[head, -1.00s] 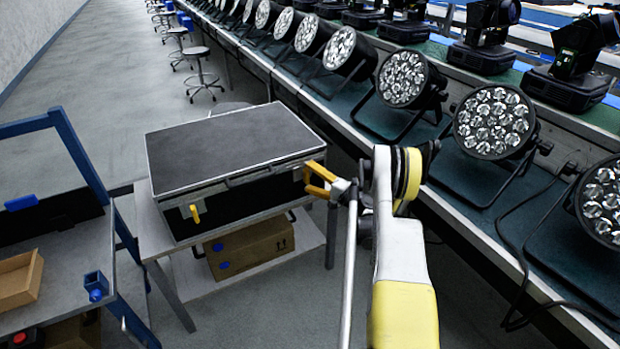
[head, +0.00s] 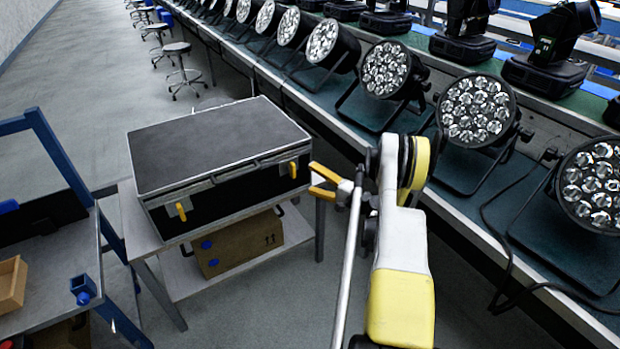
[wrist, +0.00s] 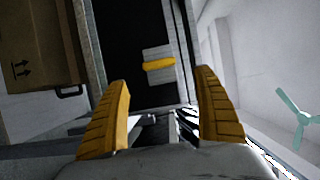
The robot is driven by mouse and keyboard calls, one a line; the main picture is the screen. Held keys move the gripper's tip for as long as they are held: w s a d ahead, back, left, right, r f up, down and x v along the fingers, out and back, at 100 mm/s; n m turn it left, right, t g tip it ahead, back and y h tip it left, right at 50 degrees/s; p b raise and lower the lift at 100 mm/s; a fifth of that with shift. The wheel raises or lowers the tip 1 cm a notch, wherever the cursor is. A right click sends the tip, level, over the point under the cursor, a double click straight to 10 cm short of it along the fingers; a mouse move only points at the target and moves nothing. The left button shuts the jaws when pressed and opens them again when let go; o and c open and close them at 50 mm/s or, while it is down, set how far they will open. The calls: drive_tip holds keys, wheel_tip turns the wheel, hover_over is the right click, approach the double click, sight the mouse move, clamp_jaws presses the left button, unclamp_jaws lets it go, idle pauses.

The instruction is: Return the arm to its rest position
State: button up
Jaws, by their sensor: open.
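My gripper (head: 324,182) is at the end of my white and yellow arm, near the middle of the head view. Its two yellow fingers are apart with nothing between them. The gripper is just right of a black flight case (head: 250,188), close to its right front corner. In the wrist view, the spread fingers (wrist: 162,112) point toward the side of the case (wrist: 120,50) and one of its yellow latches (wrist: 159,64). From the head view I cannot tell whether a fingertip touches the case.
The closed case stands on a small grey table (head: 165,255) with a cardboard box (head: 240,246) on its lower shelf. A long bench on the right carries several par cans (head: 476,110) and moving heads. A blue-framed workstation (head: 60,262) is at left. Stools line the aisle.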

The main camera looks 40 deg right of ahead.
sight(293, 166)
idle(0.3)
drive_tip(key=shift+n+g+y, duration=0.6)
drive_tip(key=shift+n+g, duration=0.3)
drive_tip(key=w+a+r, duration=0.4)
drive_tip(key=w+r, duration=0.1)
drive_tip(key=shift+a+r, duration=0.35)
drive_tip(key=shift+a, duration=0.05)
drive_tip(key=a+r+n+g, duration=0.3)
drive_tip(key=a+r, duration=0.4)
drive_tip(key=a, duration=0.4)
drive_tip(key=a+r+n+g, duration=0.3)
drive_tip(key=a+r, duration=0.5)
drive_tip(key=a, duration=0.3)
drive_tip(key=s+a+r+n+g+h, duration=0.1)
drive_tip(key=s+a+r+n, duration=0.15)
drive_tip(key=s+a, duration=0.55)
drive_tip(key=s+a+r+n+g+h, duration=0.1)
drive_tip(key=s+a+r+n+g, duration=0.15)
drive_tip(key=s+a, duration=0.6)
drive_tip(key=s+f+n+h, duration=0.1)
drive_tip(key=s+n+h, duration=0.1)
drive_tip(key=s, duration=0.8)
drive_tip(key=shift+s+d+f+n+t, duration=0.3)
drive_tip(key=shift+s+n+t, duration=0.1)
drive_tip(key=shift+n, duration=0.4)
